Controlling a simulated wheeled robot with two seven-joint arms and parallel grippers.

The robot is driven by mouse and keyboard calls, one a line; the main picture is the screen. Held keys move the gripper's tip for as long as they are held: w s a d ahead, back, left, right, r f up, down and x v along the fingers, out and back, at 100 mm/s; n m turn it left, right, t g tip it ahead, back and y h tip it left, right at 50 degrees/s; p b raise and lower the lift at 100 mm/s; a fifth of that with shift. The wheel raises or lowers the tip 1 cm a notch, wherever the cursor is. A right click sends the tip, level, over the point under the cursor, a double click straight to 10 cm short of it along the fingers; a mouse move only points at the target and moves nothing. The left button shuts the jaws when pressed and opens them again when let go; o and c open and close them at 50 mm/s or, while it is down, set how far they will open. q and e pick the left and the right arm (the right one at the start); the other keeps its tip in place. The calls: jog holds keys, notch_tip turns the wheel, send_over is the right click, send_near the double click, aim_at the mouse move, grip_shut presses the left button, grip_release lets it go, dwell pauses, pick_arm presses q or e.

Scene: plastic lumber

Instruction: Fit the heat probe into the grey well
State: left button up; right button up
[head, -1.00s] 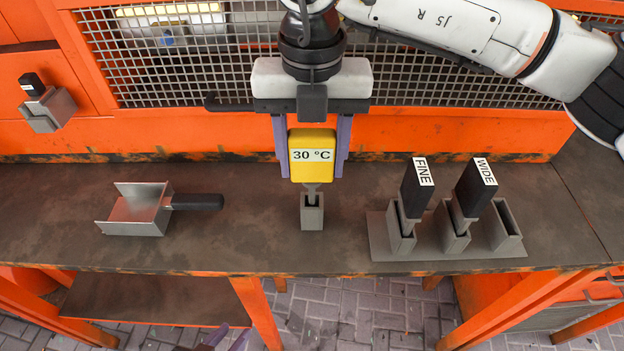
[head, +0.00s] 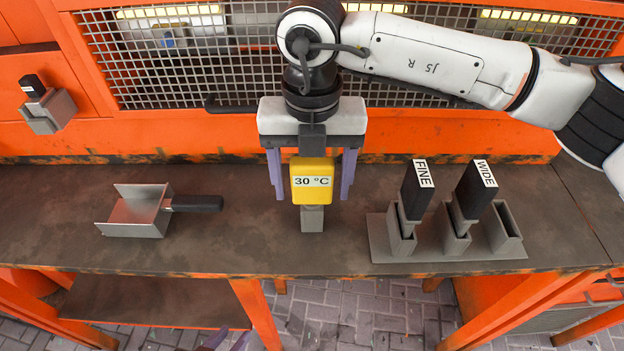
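The heat probe (head: 312,182) is a yellow block with a "30 °C" label. It stands upright directly over the grey well (head: 312,220) on the bench, its lower edge at the well's top. Its metal stem is hidden, apparently inside the well. My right gripper (head: 312,195) is above and around the probe, its purple fingers spread with a visible gap on each side. My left gripper (head: 226,341) shows only as purple fingertips, apart, at the bottom edge below the bench.
A metal scoop-like pan (head: 138,215) with a black handle lies at left. A grey rack (head: 380,240) at right holds black-handled tools marked FINE (head: 417,190) and WIDE (head: 476,188), with one empty slot. Mesh guarding (head: 230,80) stands behind. Bench around the well is clear.

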jog(key=shift+r, duration=0.1)
notch_tip(320, 180, up, 10)
jog(key=shift+w+r+b, duration=0.1)
jog(key=shift+w+b, duration=0.05)
jog(key=shift+b, duration=0.35)
